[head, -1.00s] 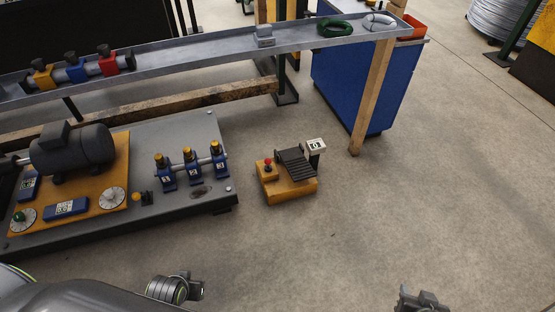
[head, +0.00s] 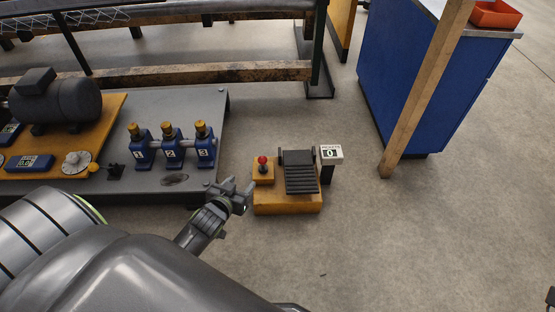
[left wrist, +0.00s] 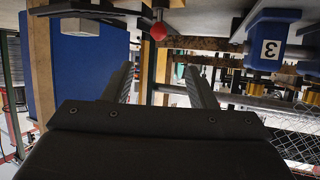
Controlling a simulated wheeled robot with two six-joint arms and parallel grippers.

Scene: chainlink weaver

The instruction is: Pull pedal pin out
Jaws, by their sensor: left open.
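The pedal unit (head: 287,200) stands on the floor, with a yellow base and a black ribbed pedal (head: 300,172). The pedal pin (head: 262,162) has a red ball knob and stands upright on a small yellow block at the unit's left. My left gripper (head: 246,192) is open and empty, just left of and nearer than the pin. In the left wrist view, the red knob (left wrist: 159,30) shows above and between the spread fingers (left wrist: 160,84), apart from them. A dark sliver at the right edge of the head view may be my right gripper (head: 551,297); its jaws are unclear.
A small counter display (head: 331,152) reading 0 stands right of the pedal. The grey platform (head: 190,185) with the numbered blue blocks (head: 172,150) lies close on the left. A wooden post (head: 425,90) and blue cabinet (head: 400,75) stand behind right. Floor at right is clear.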

